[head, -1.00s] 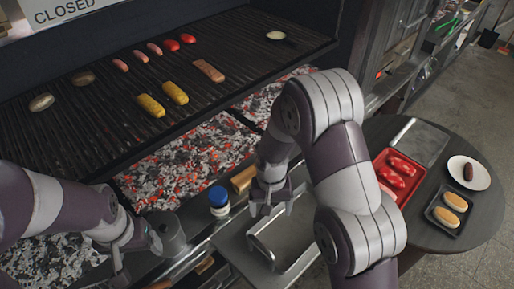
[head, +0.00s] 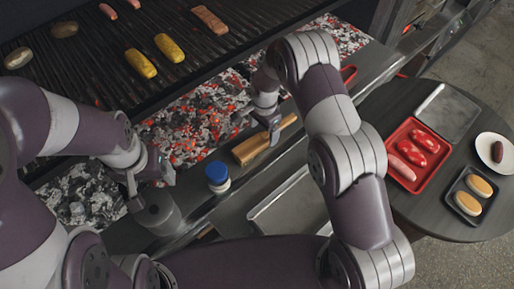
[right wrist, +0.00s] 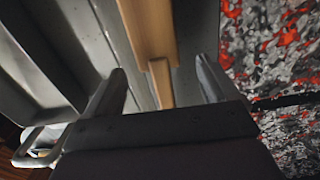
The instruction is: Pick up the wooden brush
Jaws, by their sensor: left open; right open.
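The wooden brush (head: 252,150) lies on the metal ledge in front of the coals, with its narrow part pointing right. In the right wrist view the brush (right wrist: 150,28) shows as a wide light-brown piece with a narrower piece in line with it. My right gripper (head: 262,124) is open above the narrow part. In the right wrist view its two fingertips (right wrist: 160,66) stand on either side of the brush, with gaps on both sides. My left gripper (head: 150,182) is open and empty at the left, close to a grey metal cylinder (head: 158,212).
A jar with a blue lid (head: 217,173) stands just left of the brush. Glowing coals (head: 190,125) lie behind the ledge, below the grill grate (head: 95,60). A metal tray (head: 290,212) is in front. A round table (head: 375,110) with a red tray (head: 392,172) stands right.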

